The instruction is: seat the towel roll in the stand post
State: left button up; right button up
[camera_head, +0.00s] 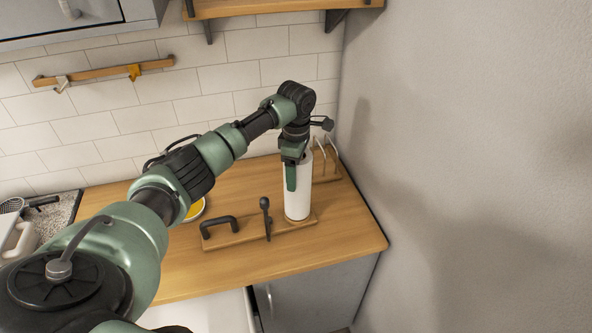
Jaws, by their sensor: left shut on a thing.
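The white towel roll (301,197) is upright at the right end of a low wooden stand base (240,238). My left gripper (291,178) comes down from above and is shut on the roll's upper part, with a green finger on its near left side. The base carries a dark upright rod with a round knob (265,205) left of the roll, and a dark handle (219,226) at its left end. No post shows under or inside the roll; the gripper and roll hide that. I cannot tell whether the roll's bottom touches the base.
A wooden rack with pale wire loops (327,160) stands close behind the roll. The grey wall (450,160) is close on the right. A yellow-filled bowl (195,210) is partly behind my left arm. The counter front (300,258) is clear. A shelf (270,9) hangs above.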

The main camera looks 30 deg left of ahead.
pick_arm(q)
jog(key=shift+f, duration=0.4)
jog(key=o, duration=1.9)
notch_tip(320, 180, up, 11)
jog(key=b, duration=0.3)
jog(key=shift+b, duration=0.35)
jog(key=shift+r, duration=0.7)
